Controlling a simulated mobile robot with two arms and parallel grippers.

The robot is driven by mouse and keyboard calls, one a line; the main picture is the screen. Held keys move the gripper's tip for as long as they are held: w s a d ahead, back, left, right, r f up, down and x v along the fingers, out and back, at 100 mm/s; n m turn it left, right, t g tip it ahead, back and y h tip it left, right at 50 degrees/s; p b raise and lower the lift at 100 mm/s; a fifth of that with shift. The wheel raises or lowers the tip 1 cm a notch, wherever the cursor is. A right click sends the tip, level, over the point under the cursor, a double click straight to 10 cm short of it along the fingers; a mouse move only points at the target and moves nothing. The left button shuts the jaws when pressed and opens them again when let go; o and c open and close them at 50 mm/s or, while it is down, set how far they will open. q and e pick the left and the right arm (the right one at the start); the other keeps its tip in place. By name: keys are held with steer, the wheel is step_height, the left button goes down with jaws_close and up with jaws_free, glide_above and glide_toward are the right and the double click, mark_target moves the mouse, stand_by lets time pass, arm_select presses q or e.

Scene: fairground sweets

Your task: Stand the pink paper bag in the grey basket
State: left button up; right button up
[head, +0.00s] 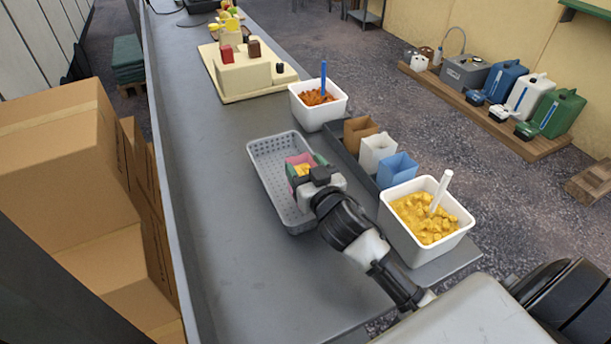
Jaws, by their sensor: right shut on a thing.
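The grey basket (262,149) is a perforated open tray on the grey counter. The pink paper bag (293,159) shows its pink rim over the basket's right part, with yellow pieces at its mouth. My right gripper (312,178) is shut on the pink bag and hides most of it. I cannot tell whether the bag's bottom touches the basket floor. A bit of green (320,159) shows just behind the gripper; its shape is mostly hidden. My left gripper is not in view.
Brown (358,131), white (377,152) and blue (398,169) paper bags stand in a dark rack right of the basket. White tubs of orange (318,113) and yellow pieces (427,218) flank them. The counter (215,190) left of the basket is clear.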

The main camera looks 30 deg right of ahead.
steer(key=shift+f+b, duration=0.3)
steer(key=shift+f, duration=0.3)
steer(key=o, duration=1.1)
steer(key=shift+r, duration=0.1)
